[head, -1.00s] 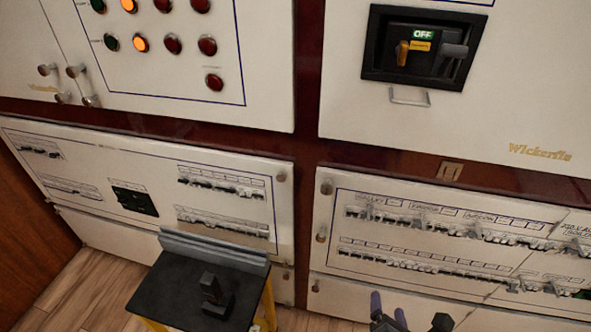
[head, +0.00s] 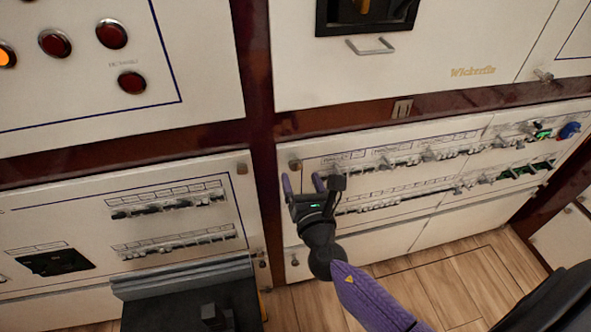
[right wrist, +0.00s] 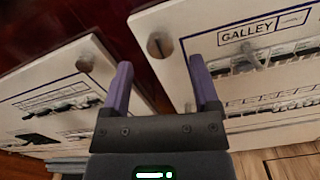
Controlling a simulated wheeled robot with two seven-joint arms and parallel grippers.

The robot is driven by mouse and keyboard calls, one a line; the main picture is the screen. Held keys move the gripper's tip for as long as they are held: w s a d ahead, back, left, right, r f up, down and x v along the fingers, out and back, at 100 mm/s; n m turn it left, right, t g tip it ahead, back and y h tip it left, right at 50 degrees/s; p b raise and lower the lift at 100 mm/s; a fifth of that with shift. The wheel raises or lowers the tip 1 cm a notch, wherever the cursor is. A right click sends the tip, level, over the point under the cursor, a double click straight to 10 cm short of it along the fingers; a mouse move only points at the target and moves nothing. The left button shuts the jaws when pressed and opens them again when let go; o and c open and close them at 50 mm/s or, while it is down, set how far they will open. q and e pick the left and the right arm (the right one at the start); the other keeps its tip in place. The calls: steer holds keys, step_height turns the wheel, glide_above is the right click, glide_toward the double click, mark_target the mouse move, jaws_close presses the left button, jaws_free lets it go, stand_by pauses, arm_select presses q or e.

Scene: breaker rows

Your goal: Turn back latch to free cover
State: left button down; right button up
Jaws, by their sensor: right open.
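The right breaker panel, a white cover (head: 300,215) with two rows of breakers, is closed below the dark red beam. A round metal latch (head: 295,164) sits at its upper left corner; in the right wrist view this latch (right wrist: 158,45) shows beside the GALLEY label, with a slot line across it. Another latch (head: 295,262) is near the lower left. My right gripper (head: 302,184) is open and empty in front of the panel's left edge, just below the upper latch and apart from it. In the right wrist view the gripper (right wrist: 158,85) has the latch beyond its fingertips. My left gripper is not in view.
The left breaker panel (head: 60,215) has its own corner latch (head: 241,168). A dark-topped stool (head: 170,310) stands low at the left with a black block (head: 212,316). A wire handle (head: 370,45) juts out above. Wooden floor (head: 440,290) is free at the right.

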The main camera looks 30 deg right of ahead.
mark_target(297, 167)
steer(key=shift+x, duration=1.7)
jaws_close()
